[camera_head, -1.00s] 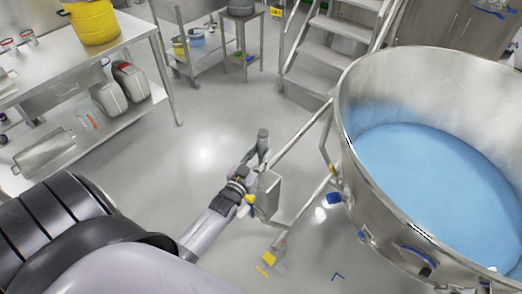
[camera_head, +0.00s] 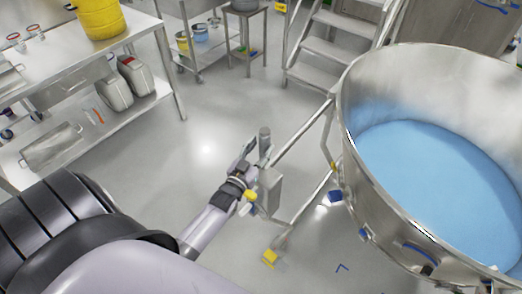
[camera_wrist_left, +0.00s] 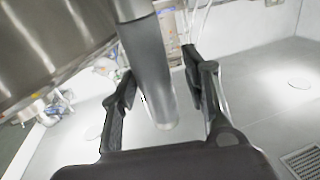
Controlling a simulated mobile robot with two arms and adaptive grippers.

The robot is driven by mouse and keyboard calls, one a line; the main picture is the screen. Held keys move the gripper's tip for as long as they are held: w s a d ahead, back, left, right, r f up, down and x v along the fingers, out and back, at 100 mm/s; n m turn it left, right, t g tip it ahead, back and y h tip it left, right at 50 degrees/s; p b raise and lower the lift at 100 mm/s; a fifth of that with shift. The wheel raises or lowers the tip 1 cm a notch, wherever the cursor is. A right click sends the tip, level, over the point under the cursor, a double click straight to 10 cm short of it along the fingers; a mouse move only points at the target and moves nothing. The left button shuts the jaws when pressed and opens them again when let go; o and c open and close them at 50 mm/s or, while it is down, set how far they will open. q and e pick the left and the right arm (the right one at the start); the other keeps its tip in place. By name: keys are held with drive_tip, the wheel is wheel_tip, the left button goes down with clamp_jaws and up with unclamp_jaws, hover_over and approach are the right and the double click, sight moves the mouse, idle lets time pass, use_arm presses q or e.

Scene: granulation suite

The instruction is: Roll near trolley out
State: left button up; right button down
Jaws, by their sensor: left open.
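The near trolley carries a large round steel bowl (camera_head: 362,165) with blue material (camera_head: 440,170) in it. Steel frame bars (camera_head: 303,127) reach left from the bowl to an upright grey handle (camera_head: 265,139). My left gripper (camera_head: 252,160) is at this handle. In the left wrist view my left gripper (camera_wrist_left: 160,68) is open, with the handle's dark grey grip (camera_wrist_left: 150,75) between its two fingers. Gaps show between grip and fingers, mainly on the right. My right gripper is not in view.
A steel bench (camera_head: 150,23) with a yellow drum (camera_head: 98,18) and containers stands at the left. Steps (camera_head: 330,48) stand behind the trolley. A yellow-topped foot (camera_head: 270,257) is at the trolley's near end. Open floor (camera_head: 205,100) lies between bench and trolley.

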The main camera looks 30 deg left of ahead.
use_arm(q)
drive_tip(key=shift+o, duration=0.7)
drive_tip(key=shift+s+d+f, duration=0.1)
drive_tip(key=shift+s+f, duration=0.05)
drive_tip(key=shift+f, duration=0.15)
drive_tip(key=shift+s+d+f, duration=0.1)
drive_tip(key=shift+s, duration=0.35)
drive_tip(key=s+d, duration=0.1)
drive_tip(key=s, duration=1)
drive_tip(key=shift+d, duration=0.1)
drive_tip(key=shift+c, duration=0.2)
